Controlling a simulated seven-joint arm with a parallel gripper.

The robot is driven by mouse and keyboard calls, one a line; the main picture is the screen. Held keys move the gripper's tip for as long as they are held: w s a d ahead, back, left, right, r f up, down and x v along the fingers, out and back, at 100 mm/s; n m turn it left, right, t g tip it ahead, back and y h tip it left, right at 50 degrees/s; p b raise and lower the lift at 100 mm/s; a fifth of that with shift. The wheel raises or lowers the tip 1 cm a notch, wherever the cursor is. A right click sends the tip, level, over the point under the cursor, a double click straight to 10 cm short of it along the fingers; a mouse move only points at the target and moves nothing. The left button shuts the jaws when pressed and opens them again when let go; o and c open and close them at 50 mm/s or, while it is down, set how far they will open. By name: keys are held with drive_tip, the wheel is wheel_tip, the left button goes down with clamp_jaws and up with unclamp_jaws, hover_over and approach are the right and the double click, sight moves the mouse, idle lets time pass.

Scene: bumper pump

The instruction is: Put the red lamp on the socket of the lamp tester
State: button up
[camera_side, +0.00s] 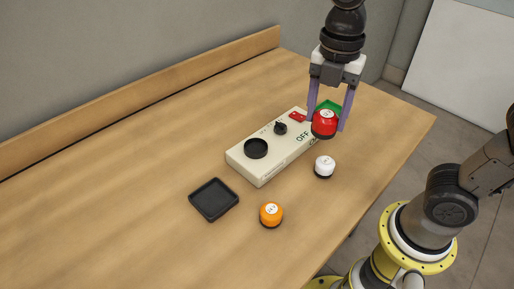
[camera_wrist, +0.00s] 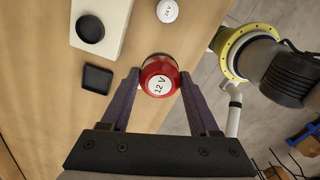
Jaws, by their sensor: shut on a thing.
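The red lamp (camera_side: 324,126) has a white top label, which reads 12 V in the wrist view (camera_wrist: 159,76). My gripper (camera_side: 326,121) is shut on the red lamp, one finger on each side, and seems to hold it above the table near the right end of the tester. The fingers also show in the wrist view (camera_wrist: 159,88). The lamp tester (camera_side: 262,170) is a long cream box with a round black socket (camera_side: 256,148), a black knob (camera_side: 281,128), a red part (camera_side: 297,116) and the word OFF. The socket is empty; it also shows in the wrist view (camera_wrist: 90,28).
A white lamp (camera_side: 324,167) stands in front of the tester, and an orange lamp (camera_side: 271,214) stands nearer the front edge. An empty black tray (camera_side: 214,213) lies left of the orange lamp. A green thing (camera_side: 328,105) is partly hidden behind my gripper. The table's left side is clear.

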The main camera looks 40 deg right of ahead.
drive_tip(key=w+f, duration=0.3)
drive_tip(key=w, duration=0.2)
drive_tip(key=w+a+f, duration=0.1)
drive_tip(key=w+f, duration=0.2)
drive_tip(key=w, duration=0.2)
drive_tip(key=w+a+f, duration=0.1)
drive_tip(key=w+f, duration=0.3)
drive_tip(key=w, duration=0.1)
drive_tip(key=shift+w+a, duration=0.25)
drive_tip(key=shift+w, duration=0.05)
drive_tip(key=shift+w+f, duration=0.2)
drive_tip(key=shift+f, duration=0.8)
drive_tip(key=shift+w+f, duration=0.15)
drive_tip(key=shift+f, duration=0.8)
drive_tip(key=shift+f, duration=0.15)
drive_tip(key=o, duration=1.4)
drive_tip(key=shift+o, duration=0.2)
